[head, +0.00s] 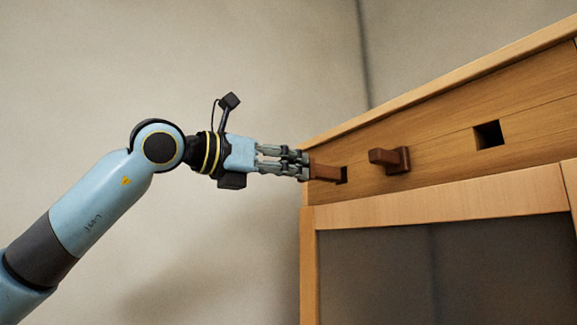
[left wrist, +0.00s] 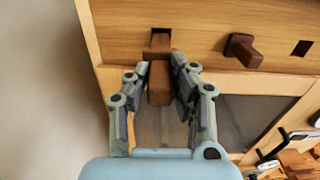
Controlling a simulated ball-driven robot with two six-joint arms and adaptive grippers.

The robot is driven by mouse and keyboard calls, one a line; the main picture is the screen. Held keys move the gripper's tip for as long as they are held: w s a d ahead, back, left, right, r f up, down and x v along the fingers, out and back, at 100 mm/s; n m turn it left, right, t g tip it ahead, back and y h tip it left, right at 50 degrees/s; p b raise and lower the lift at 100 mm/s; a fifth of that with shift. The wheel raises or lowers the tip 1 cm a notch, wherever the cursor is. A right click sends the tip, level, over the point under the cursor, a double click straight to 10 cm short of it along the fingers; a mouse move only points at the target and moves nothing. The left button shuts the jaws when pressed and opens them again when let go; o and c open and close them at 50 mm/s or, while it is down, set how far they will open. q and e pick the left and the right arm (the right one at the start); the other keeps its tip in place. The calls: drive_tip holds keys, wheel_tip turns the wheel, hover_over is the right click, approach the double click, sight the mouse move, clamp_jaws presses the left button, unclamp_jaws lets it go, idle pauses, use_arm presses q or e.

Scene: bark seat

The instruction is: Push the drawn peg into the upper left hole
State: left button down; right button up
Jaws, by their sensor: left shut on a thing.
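The drawn peg (head: 325,172) is brown wood. My left gripper (head: 304,164) is shut on it at the left end of the wooden cabinet front. In the left wrist view the two fingers (left wrist: 162,74) stand on either side of the peg (left wrist: 159,88), and its far end points at the upper left hole (left wrist: 160,39). In the head view the dark of the hole (head: 343,175) shows just right of the peg. I cannot tell whether the tip is inside it. My right gripper is not in view.
A second brown peg (head: 389,159) sticks out of the board to the right. Farther right is an empty square hole (head: 488,134). Below is a framed grey panel (head: 400,265). The wall left of the cabinet is bare. Unclear objects lie at the wrist view's lower right.

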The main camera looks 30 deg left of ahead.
sight(313, 170)
use_arm(q)
drive_tip(key=shift+w+d, duration=0.1)
drive_tip(key=shift+w, duration=0.1)
drive_tip(key=shift+w+d+p, duration=0.25)
drive_tip(key=shift+w+p, duration=0.35)
drive_tip(key=shift+p, duration=0.25)
drive_tip(key=shift+w+d+p, duration=0.15)
drive_tip(key=shift+w+p, duration=0.15)
drive_tip(key=shift+w, duration=0.2)
drive_tip(key=shift+w+d, duration=0.1)
idle(0.4)
drive_tip(key=shift+w+d, duration=0.15)
drive_tip(key=shift+w, duration=0.2)
drive_tip(key=shift+w+d+p, duration=0.1)
drive_tip(key=shift+w+p, duration=0.2)
drive_tip(key=shift+p, duration=0.2)
drive_tip(key=shift+w+d, duration=0.15)
drive_tip(key=shift+w, duration=0.15)
